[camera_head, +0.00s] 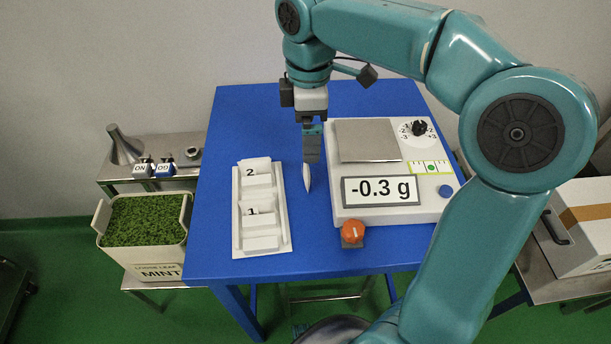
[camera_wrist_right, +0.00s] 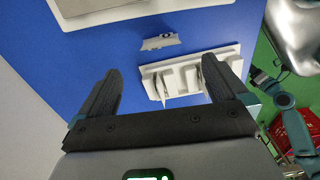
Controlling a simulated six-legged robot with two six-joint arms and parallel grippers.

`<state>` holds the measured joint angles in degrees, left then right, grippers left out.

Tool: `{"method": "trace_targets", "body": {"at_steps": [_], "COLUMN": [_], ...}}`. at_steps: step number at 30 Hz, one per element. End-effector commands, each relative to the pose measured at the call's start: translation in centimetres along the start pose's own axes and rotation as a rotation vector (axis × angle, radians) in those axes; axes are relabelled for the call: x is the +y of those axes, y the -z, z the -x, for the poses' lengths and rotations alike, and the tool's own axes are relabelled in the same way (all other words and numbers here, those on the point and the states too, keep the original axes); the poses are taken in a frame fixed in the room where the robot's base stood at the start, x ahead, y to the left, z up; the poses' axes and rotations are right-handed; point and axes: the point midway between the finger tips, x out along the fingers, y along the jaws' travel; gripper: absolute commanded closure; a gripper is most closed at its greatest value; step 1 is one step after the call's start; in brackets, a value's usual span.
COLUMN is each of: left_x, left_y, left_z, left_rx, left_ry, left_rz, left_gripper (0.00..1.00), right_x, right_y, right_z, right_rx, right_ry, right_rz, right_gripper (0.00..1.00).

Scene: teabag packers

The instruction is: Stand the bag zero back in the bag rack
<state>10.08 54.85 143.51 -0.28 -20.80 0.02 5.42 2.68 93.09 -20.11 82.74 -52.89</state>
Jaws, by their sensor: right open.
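The white bag rack (camera_head: 236,225) lies on the blue table, left of the scale. Bags marked 2 (camera_head: 251,172) and 1 (camera_head: 252,212) stand in it; no bag shows in its front part. A narrow white piece (camera_head: 307,178), probably bag zero, is on the table between rack and scale. In the right wrist view this bag (camera_wrist_right: 158,42) shows a dark mark, apart from both fingers. My right gripper (camera_head: 312,158) points down just above and behind it. In its wrist view the gripper (camera_wrist_right: 160,70) is wide open and empty.
The scale (camera_head: 350,215) reads -0.3 g, close right of the bag. Bare blue table lies behind the rack.

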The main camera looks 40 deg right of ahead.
Motion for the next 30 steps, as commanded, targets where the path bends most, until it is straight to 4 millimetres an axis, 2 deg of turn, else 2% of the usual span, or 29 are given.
{"method": "trace_targets", "body": {"at_steps": [1, 6, 13, 21, 30], "left_x": [-0.3, -0.5, -0.7, -1.1, -1.1], "left_y": [0.0, 0.0, 0.0, 0.1, 0.1], "left_z": [-0.7, -1.4, -1.9, -3.1, -3.0], "left_rx": [0.000, 0.000, 0.000, 0.000, 0.000], "left_ry": [0.000, 0.000, 0.000, 0.000, 0.000], "left_rz": [0.000, 0.000, 0.000, 0.000, 0.000], "left_gripper": [0.62, 0.62, 0.62, 0.62, 0.62], "right_x": [-0.1, 0.0, 0.2, 0.5, 0.5], "right_y": [-0.1, 0.1, 0.2, 0.3, 0.4], "right_z": [-1.6, -4.8, -6.6, -10.7, -11.0], "right_rx": [-0.002, -0.001, -0.001, -0.002, 0.000], "right_ry": [0.003, 0.002, 0.002, 0.002, -0.001], "right_rz": [-0.001, 0.001, 0.003, 0.002, 0.003], "right_gripper": [0.00, 0.00, 0.00, 0.00, 0.00]}}
